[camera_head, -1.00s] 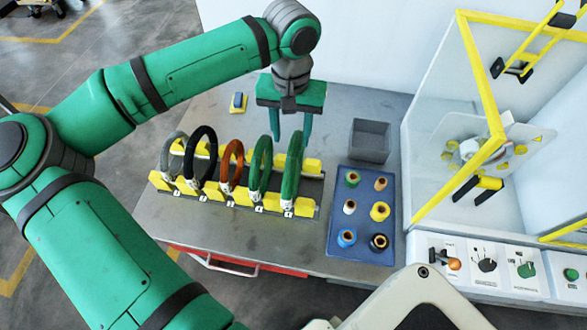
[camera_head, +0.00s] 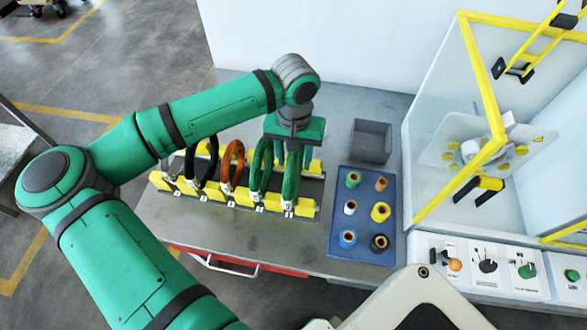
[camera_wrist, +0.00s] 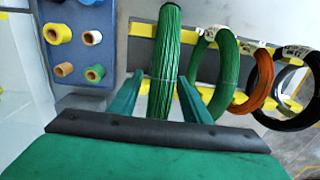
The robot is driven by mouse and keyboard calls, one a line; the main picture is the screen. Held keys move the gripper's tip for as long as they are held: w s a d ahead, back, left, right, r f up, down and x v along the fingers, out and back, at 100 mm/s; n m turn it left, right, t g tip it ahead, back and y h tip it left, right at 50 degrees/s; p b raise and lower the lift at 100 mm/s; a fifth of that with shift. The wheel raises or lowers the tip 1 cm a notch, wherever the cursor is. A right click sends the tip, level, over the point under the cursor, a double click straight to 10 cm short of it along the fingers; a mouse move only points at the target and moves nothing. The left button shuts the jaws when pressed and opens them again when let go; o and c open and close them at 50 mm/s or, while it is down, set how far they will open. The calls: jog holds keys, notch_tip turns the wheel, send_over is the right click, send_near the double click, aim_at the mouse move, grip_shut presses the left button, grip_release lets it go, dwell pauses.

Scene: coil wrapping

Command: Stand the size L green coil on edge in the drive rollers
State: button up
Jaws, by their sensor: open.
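Two green coils stand on edge in the rack. The rightmost green coil (camera_head: 290,187) is under my gripper (camera_head: 293,155), and the other green coil (camera_head: 260,170) stands just left of it. In the wrist view, my open gripper (camera_wrist: 160,76) has one finger on each side of the rightmost coil (camera_wrist: 166,45). The fingers look apart from the coil; contact cannot be told. The size labels are too small to read. The machine (camera_head: 480,150) at the right has black and yellow parts low in front, which may be the drive rollers.
The yellow rack (camera_head: 245,197) also holds orange (camera_head: 230,172), black and grey coils. A blue tray (camera_head: 362,215) with several spools and a grey bin (camera_head: 371,141) stand right of it. Clear panels with yellow frames (camera_head: 480,75) enclose the machine.

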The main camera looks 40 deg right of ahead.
grip_shut()
dwell(1.4)
